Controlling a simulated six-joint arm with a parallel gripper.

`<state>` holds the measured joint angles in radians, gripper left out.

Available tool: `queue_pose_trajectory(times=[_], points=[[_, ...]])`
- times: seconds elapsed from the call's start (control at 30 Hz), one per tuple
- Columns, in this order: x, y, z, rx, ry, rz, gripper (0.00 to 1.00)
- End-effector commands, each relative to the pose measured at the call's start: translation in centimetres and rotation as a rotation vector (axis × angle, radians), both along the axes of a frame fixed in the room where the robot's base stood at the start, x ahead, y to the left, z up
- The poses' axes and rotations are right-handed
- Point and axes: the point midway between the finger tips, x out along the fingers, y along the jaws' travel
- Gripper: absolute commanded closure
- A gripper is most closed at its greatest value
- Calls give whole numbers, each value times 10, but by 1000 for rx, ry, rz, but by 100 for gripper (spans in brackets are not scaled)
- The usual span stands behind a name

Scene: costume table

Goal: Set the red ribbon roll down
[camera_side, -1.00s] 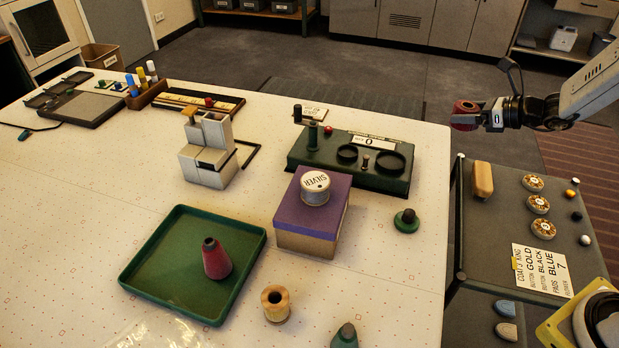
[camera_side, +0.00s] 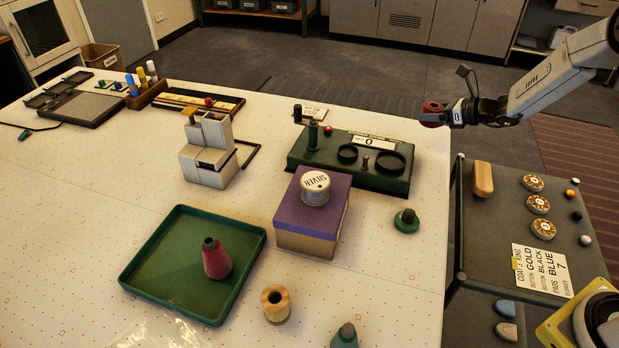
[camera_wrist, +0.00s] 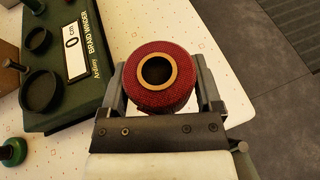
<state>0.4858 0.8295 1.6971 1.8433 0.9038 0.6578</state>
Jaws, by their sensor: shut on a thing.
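My gripper (camera_side: 441,114) is shut on the red ribbon roll (camera_side: 432,107), above and near the right edge of the cream table (camera_side: 436,205). In the wrist view the red ribbon roll (camera_wrist: 158,100) sits between the two fingers, its open core facing the camera. Cream table surface shows around it, with dark floor further right. The roll is apart from the table in the side view; how high it is held I cannot tell exactly.
The green braid winder (camera_side: 350,165) stands left of my gripper. A purple-lidded box (camera_side: 290,212) carries a silver tin (camera_side: 315,188). A green tray (camera_side: 160,270) holds a red cone (camera_side: 216,260). A green knob (camera_side: 406,221) stands near the right edge. A side trolley (camera_side: 500,240) is right.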

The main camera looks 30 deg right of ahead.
Motion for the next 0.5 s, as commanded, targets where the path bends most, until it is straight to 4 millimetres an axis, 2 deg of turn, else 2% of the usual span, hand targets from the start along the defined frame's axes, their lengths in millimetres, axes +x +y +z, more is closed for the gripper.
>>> queue_pose_trajectory(times=[0.2,0.5], points=[[17,-4,-21,1,1,1,76],[23,-5,-27,0,-1,0,76]])
